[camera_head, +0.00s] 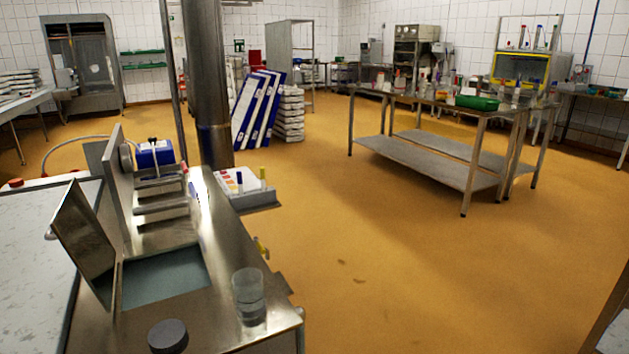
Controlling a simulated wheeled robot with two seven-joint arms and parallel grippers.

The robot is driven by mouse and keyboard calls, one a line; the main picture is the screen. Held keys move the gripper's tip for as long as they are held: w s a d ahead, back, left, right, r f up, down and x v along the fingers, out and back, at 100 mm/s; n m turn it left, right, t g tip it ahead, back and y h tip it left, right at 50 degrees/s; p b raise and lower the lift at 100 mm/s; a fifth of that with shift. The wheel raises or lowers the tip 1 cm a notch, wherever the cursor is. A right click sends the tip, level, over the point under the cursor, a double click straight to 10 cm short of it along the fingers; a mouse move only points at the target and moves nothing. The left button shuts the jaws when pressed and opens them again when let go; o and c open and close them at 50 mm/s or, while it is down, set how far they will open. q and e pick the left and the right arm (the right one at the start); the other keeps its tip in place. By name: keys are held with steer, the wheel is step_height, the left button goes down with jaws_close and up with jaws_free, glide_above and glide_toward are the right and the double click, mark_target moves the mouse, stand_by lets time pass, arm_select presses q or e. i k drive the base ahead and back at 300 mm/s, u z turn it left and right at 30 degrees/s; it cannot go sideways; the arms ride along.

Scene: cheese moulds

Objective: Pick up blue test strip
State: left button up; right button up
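A small blue upright piece (239,181) shows on the small side shelf (262,203) at the far end of the steel counter. It may be the blue test strip, but it is too small to tell. A white card with orange and red patches (226,181) lies beside it. A yellow-topped upright piece (263,175) stands to its right. Neither of my grippers is in view.
The steel counter (225,310) holds a clear beaker (248,296), a dark round puck (168,337) and an open-lidded basin (165,278). A steel column (208,90) rises behind the shelf. A steel table (425,150) stands farther back. The floor (400,260) at right is clear.

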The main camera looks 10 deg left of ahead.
mark_target(238, 174)
steer(key=z, duration=0.6)
steer(key=i, duration=3.15)
steer(key=u, duration=3.55)
steer(key=i, duration=0.55)
